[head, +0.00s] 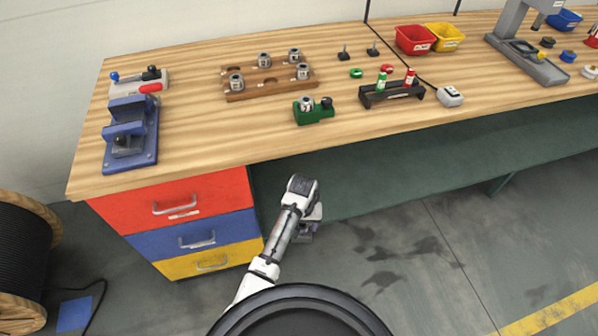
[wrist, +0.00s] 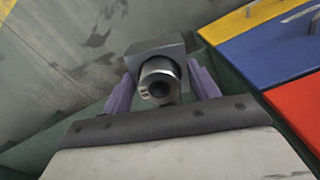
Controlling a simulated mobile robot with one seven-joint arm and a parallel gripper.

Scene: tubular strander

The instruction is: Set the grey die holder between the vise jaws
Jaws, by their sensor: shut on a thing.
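My gripper (wrist: 162,82) is shut on the grey die holder (wrist: 152,50), a block with a round metal collar whose bore faces the wrist camera. The purple fingers stand on both sides of it. In the head view my gripper (head: 306,226) hangs low in front of the bench, right of the drawers and below the tabletop; the holder shows there only as a small grey part under it. The blue vise (head: 148,147) stands on the bench's left end, far up and left of my gripper. The gap between its jaws looks empty.
A wooden rack (head: 268,92) with several metal dies, a green fixture (head: 325,116) and a black stand (head: 392,98) with bottles stand on the bench. A grey block with levers (head: 140,86) sits behind the vise. The drawers (head: 175,203) and bench edge lie between gripper and vise.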

